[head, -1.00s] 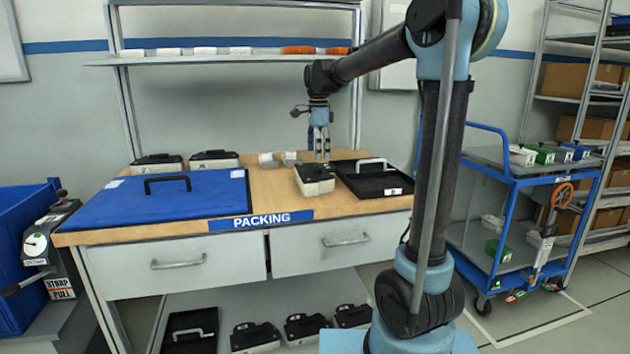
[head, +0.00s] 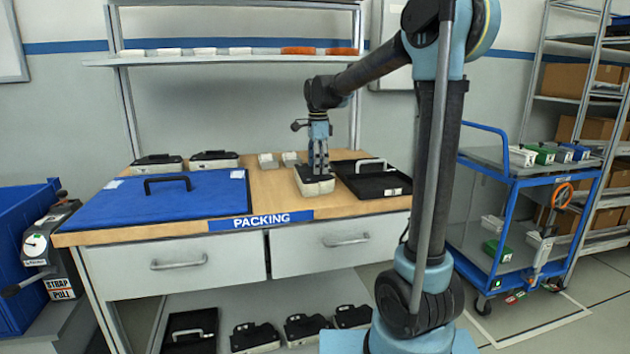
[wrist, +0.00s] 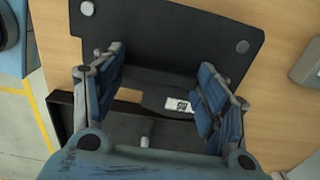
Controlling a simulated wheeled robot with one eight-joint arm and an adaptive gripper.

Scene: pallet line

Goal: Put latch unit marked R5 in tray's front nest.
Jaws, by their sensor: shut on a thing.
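A latch unit (head: 313,187) with a pale base and black top sits on the bench, left of the black tray (head: 402,182). My gripper (head: 319,172) is down on this unit and shut on it. In the wrist view the fingers (wrist: 160,105) stand on either side of the unit's raised middle part, over its black top plate (wrist: 165,42) with two grey discs. A white label (wrist: 179,104) with a dark mark shows between the fingers; I cannot read it for sure. The tray has a pale handle (head: 370,162) and a white front label; its nests are hard to make out.
A blue panel (head: 165,197) with a black handle covers the bench's left part. Two more black-topped units (head: 214,159) stand behind it. Small grey bins (head: 268,161) stand behind the gripper. A blue trolley (head: 515,200) is at the right.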

